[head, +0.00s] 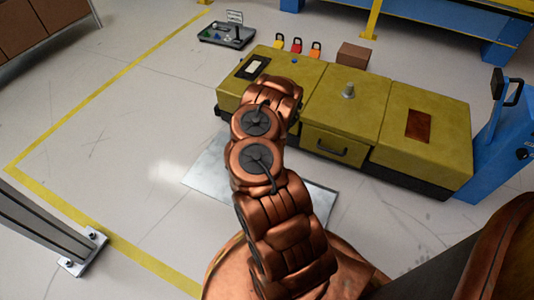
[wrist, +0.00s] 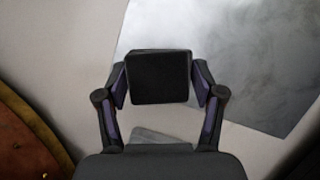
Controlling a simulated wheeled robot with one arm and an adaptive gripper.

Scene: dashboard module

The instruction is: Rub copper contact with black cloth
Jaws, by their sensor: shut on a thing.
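The black cloth (wrist: 160,78) shows in the wrist view as a dark, square, pad-like piece. My gripper (wrist: 160,84) is shut on it, one finger at each side. Below it in the wrist view are pale floor and part of a grey metal sheet. In the head view my copper-coloured arm hides the gripper and the cloth. The copper contact (head: 418,125) appears to be the reddish-brown rectangular plate on the right section of the olive-yellow dashboard module (head: 390,100). It is uncovered, and my arm is well to its left in the head view.
The grey sheet (head: 203,173) lies on the floor before the module. The module carries a metal knob (head: 348,90) and a front handle (head: 331,147). Padlocks (head: 296,45) and a brown box (head: 352,54) are behind it. A blue cart (head: 497,140) stands at right. Floor at left is mostly clear.

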